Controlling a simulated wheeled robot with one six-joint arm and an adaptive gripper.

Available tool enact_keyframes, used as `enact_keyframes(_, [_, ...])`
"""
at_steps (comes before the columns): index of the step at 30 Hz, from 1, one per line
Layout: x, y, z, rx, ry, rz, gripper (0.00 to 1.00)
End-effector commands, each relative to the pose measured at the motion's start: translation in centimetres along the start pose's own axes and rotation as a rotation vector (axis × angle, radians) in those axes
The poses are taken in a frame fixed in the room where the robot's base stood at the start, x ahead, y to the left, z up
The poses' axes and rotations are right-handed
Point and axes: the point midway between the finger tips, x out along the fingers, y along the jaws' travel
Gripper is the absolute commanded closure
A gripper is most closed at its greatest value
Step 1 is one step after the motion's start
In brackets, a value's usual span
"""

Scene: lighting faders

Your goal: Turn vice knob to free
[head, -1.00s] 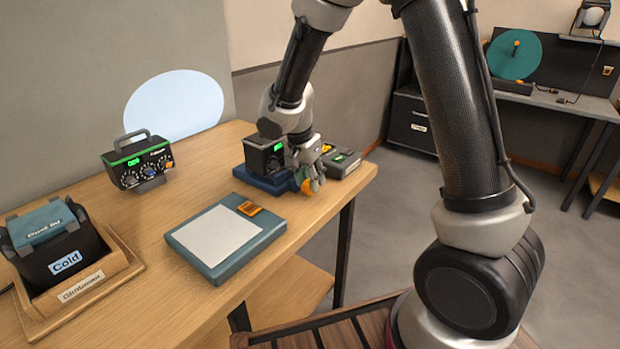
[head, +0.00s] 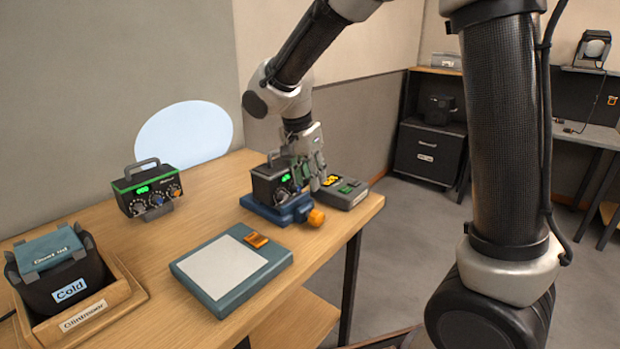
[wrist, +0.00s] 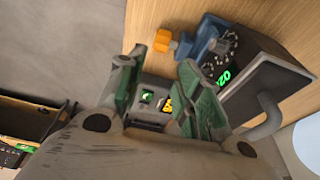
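The blue vice (head: 278,211) sits near the table's right end, with its orange knob (head: 316,217) facing the front right. A black box with a green display (head: 268,184) stands in the vice. In the wrist view the knob (wrist: 163,40), vice (wrist: 203,38) and box (wrist: 245,70) are at top centre and right. My gripper (head: 312,178) is above and behind the knob, beside the box, and apart from the knob. Its green-padded fingers (wrist: 155,75) are spread with nothing between them. Whether a finger touches the box, I cannot tell.
A grey box with yellow and green buttons (head: 345,192) is close behind the gripper. A teal pad with a white sheet (head: 230,270) lies in front of the vice. A green-topped fader box (head: 148,190) stands left, and a wooden tray (head: 105,310) holds a black bin.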

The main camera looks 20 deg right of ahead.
Motion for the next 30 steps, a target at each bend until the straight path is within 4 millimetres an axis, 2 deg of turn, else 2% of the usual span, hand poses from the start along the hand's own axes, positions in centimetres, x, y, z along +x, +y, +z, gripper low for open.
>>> enact_keyframes(1, [0.1, 0.1, -0.2, 0.004, 0.000, 0.001, 0.53])
enact_keyframes(3, [0.3, 0.5, -1.1, 0.025, 0.000, 0.007, 0.41])
enact_keyframes(5, [0.7, 1.2, -2.5, 0.060, 0.000, 0.017, 0.41])
enact_keyframes(7, [1.8, 3.0, -4.2, 0.137, -0.023, 0.040, 0.41])
enact_keyframes(9, [3.5, 5.0, -4.8, 0.304, -0.104, 0.045, 0.41])
enact_keyframes(12, [5.5, 6.3, -4.1, 0.663, -0.246, 0.012, 0.41])
enact_keyframes(15, [6.6, 5.9, -3.2, 1.030, -0.370, -0.029, 0.41])
enact_keyframes(18, [6.9, 4.5, -2.1, 1.341, -0.472, -0.061, 0.41])
enact_keyframes(21, [6.9, 3.3, -1.9, 1.546, -0.531, -0.081, 0.41])
enact_keyframes(26, [7.8, 2.6, -1.8, 1.602, -0.537, -0.080, 0.41])
enact_keyframes(30, [9.9, 1.7, -1.2, 1.599, -0.536, -0.079, 0.41])
